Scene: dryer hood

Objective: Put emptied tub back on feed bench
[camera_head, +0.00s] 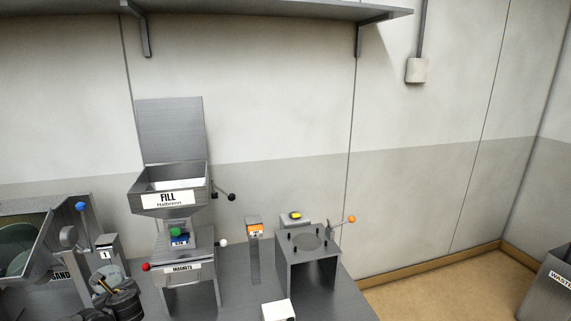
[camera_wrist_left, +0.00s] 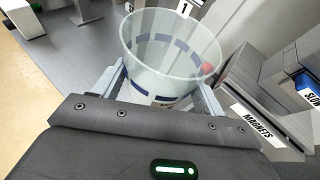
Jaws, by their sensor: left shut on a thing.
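A clear, round tub (camera_wrist_left: 165,57) with a blue dashed band fills the middle of the left wrist view. It looks empty, and its open mouth is tilted toward the camera. My left gripper (camera_wrist_left: 157,97) is shut on the tub, with one finger on each side of its wall. In the head view a dark part of my left arm shows at the lower left, in front of the magnets unit; I cannot make out the tub there. A grey metal bench (camera_head: 235,290) runs along the wall. My right gripper is in neither view.
The FILL hopper (camera_head: 167,202) stands above the MAGNETS unit (camera_head: 181,268), which has a red knob (camera_head: 146,267). A metal stand with pegs (camera_head: 308,268) is to the right. A small white box (camera_head: 278,311) sits near the front. A WASTE bin (camera_head: 552,290) is far right.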

